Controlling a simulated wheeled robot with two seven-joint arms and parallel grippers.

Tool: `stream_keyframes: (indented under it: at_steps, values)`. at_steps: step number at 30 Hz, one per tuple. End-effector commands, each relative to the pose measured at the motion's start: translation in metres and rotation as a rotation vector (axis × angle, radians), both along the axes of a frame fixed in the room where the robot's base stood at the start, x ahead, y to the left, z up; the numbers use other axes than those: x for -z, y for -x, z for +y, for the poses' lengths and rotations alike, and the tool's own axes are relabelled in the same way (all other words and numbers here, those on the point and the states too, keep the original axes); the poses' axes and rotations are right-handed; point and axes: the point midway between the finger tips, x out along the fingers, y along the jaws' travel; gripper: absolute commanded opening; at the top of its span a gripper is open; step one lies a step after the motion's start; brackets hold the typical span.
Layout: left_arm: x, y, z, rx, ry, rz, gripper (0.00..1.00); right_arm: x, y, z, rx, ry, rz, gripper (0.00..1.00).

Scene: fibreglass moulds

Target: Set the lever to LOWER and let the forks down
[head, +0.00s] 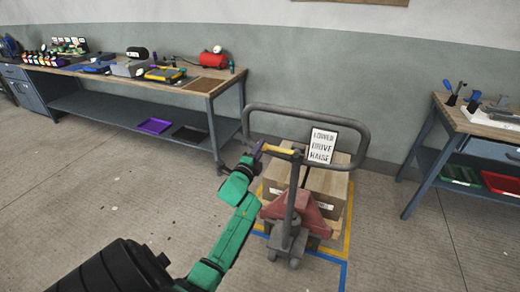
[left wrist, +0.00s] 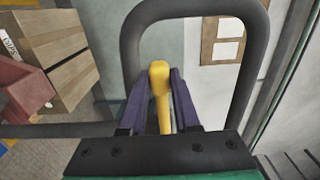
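A pallet truck with a red body (head: 305,211) and a dark loop handle (head: 352,128) stands right of centre. Its yellow lever (head: 279,150) sticks out leftward, nearly level, at the handle's foot. A white sign (head: 321,146) behind it seems to read LOWER, DRIVE, RAISE from top to bottom. My left gripper (head: 259,149) is at the lever's left end. In the left wrist view its purple fingers (left wrist: 160,88) lie close on both sides of the yellow lever (left wrist: 160,75) and appear shut on its knob. The forks are hidden. My right gripper is out of view.
Cardboard boxes (head: 326,188) sit on the truck, over yellow and blue floor lines. A long workbench (head: 205,86) with tools stands at the back left. Another bench (head: 472,123) stands at the right. The floor at front is clear.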

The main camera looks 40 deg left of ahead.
Motion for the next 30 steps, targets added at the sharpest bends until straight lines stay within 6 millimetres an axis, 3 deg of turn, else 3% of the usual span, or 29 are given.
stream_keyframes:
  at_steps: [1, 2, 30]
  values:
    - [0.0001, 0.0001, 0.0, 0.0, 0.0, 0.0, 0.06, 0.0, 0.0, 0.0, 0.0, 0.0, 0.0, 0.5]
    - [0.0001, 0.0002, -0.0001, 0.0, 0.0, 0.0, 0.0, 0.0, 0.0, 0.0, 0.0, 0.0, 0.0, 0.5]
    - [0.0006, 0.0004, -0.0001, 0.0, 0.0, 0.001, 0.0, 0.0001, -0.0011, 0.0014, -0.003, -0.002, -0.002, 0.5]
